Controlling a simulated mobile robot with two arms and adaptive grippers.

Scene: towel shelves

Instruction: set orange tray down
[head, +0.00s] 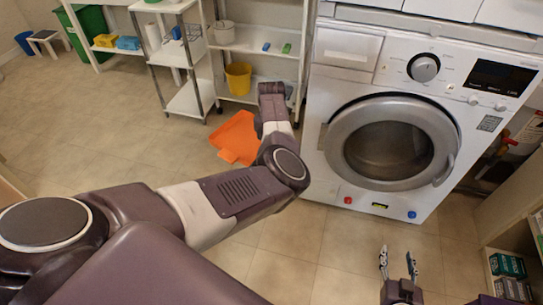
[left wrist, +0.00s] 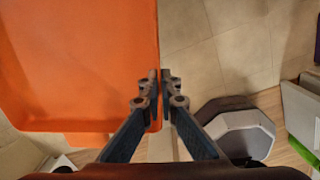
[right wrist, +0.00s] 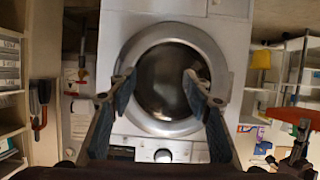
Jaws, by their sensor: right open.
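The orange tray (head: 235,137) shows in the head view over the tiled floor, left of my left forearm, partly hidden by that arm. I cannot tell whether it touches the floor. In the left wrist view the tray (left wrist: 75,65) fills the left side. My left gripper (left wrist: 160,80) has its fingers close together on the tray's right rim, one on each side of it. In the head view this gripper is hidden by its own arm. My right gripper (head: 398,262) is open and empty, low in front of the washing machine; its spread fingers also show in the right wrist view (right wrist: 158,80).
The white washing machine (head: 318,165) stands right of the tray. A white wheeled shelf (head: 245,48) with a yellow bucket (head: 238,77) stands behind the tray. A green bin (head: 85,30) is at the far left. The floor (head: 110,125) left of the tray is clear.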

